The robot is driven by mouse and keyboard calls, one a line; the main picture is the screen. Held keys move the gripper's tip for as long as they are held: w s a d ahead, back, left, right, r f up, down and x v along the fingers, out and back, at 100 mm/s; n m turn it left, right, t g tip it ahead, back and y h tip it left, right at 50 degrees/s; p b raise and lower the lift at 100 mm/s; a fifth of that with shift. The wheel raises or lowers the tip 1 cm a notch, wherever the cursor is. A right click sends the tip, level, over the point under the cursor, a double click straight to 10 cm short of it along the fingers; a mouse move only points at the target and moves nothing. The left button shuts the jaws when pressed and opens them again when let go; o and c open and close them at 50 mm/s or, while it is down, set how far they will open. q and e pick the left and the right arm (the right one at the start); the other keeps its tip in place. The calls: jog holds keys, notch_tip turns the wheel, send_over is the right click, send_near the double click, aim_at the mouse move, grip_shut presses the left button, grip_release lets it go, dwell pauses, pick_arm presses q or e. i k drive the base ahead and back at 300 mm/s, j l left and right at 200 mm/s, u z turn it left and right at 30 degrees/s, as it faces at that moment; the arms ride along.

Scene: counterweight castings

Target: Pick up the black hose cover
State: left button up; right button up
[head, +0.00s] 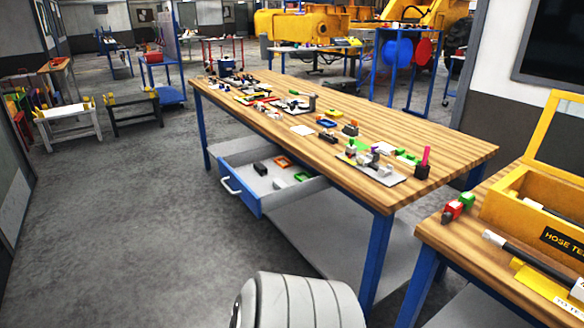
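I cannot pick out a hose cover for certain. A black hose-like rod (532,262) with a pale end lies on the right wooden table, in front of an open yellow box (510,209) whose label begins "HOSE TE" and is cut off by the frame. Small red, green and black pieces (456,208) sit to the left of the box. Neither gripper shows in the head view. A grey rounded part at the bottom edge looks like one of my own links.
A long wooden workbench (440,140) with many small parts fills the middle. Its drawer (255,200) is pulled out on the left, holding a few pieces. A yellow tray (540,284) lies at the right table's front. Grey floor (130,230) at left is clear.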

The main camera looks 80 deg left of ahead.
aim_at(258, 167)
jog(key=u, duration=3)
jog(key=i+j+z, duration=0.25)
jog(key=i, duration=0.3)
jog(key=i+j+z, duration=0.25)
jog(key=i+j, duration=0.25)
